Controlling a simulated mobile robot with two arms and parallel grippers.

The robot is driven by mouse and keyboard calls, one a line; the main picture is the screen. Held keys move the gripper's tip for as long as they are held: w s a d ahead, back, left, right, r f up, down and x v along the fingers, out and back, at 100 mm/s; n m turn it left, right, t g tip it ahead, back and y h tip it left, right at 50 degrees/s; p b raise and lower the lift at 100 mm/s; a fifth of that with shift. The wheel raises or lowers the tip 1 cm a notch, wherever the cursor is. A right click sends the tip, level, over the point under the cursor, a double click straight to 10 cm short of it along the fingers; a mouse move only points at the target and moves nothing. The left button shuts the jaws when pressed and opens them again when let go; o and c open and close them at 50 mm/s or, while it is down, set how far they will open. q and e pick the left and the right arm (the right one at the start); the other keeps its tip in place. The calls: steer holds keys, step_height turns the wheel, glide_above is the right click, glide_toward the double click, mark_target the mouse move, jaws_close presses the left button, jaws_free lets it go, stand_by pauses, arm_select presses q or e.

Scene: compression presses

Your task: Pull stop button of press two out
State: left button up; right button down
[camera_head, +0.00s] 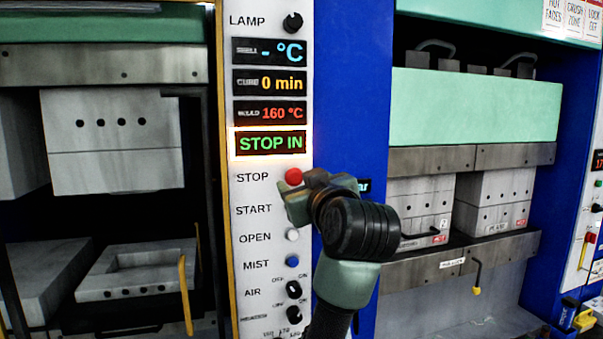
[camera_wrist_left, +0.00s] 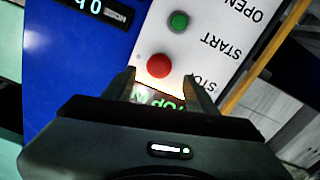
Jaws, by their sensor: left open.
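The red stop button (camera_head: 293,177) sits beside the STOP label on the white control panel (camera_head: 262,218). A lit display (camera_head: 271,143) above it reads STOP IN in green. My left gripper (camera_head: 296,194) is at the panel, just below and right of the button. In the left wrist view, the round red button (camera_wrist_left: 159,66) shows just beyond the gap between the two spread fingertips of my left gripper (camera_wrist_left: 160,86). Whether they touch it I cannot tell. The green start button (camera_wrist_left: 179,21) shows there; in the head view the gripper hides it. My right gripper is not in view.
A white button (camera_head: 292,235), a blue button (camera_head: 292,261) and black knobs (camera_head: 293,289) line the panel below. An open press (camera_head: 112,140) stands left, and another press (camera_head: 474,105) stands right beyond the blue column (camera_head: 342,90).

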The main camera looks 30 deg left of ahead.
mark_target(295, 177)
arm_select(q)
steer(key=shift+p+x, duration=0.5)
steer(key=shift+x, duration=1.45)
steer(key=shift+d, duration=0.1)
jaws_close()
